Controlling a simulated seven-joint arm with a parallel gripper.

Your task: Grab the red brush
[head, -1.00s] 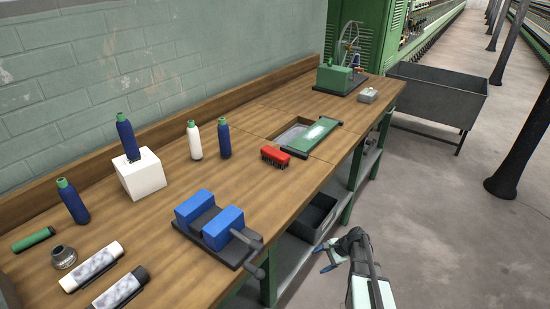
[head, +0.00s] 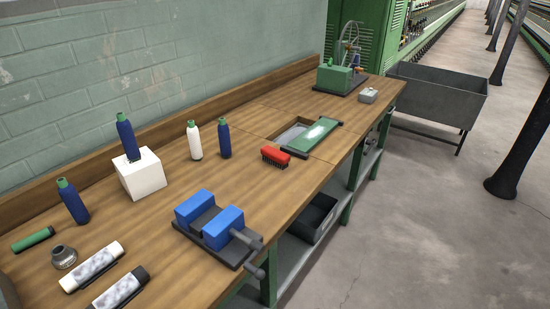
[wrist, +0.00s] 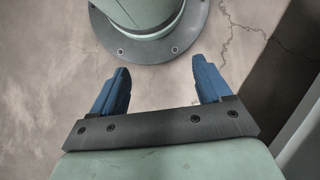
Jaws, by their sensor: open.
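The red brush (head: 276,156) lies on the wooden workbench (head: 185,262), bristles down, just in front of the green lid by the opening in the bench top. My gripper (wrist: 162,82) shows only in the wrist view, with its two blue fingers apart and nothing between them. It faces the concrete floor and a round, bolted grey-green base. The brush is not in the wrist view, and my gripper is out of the head view.
A blue vise (head: 215,222) with a handle stands at the bench's front edge. A white block (head: 140,175) holds a blue bottle. A green lid (head: 314,136) partly covers the opening. Bench top around the brush's front is clear.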

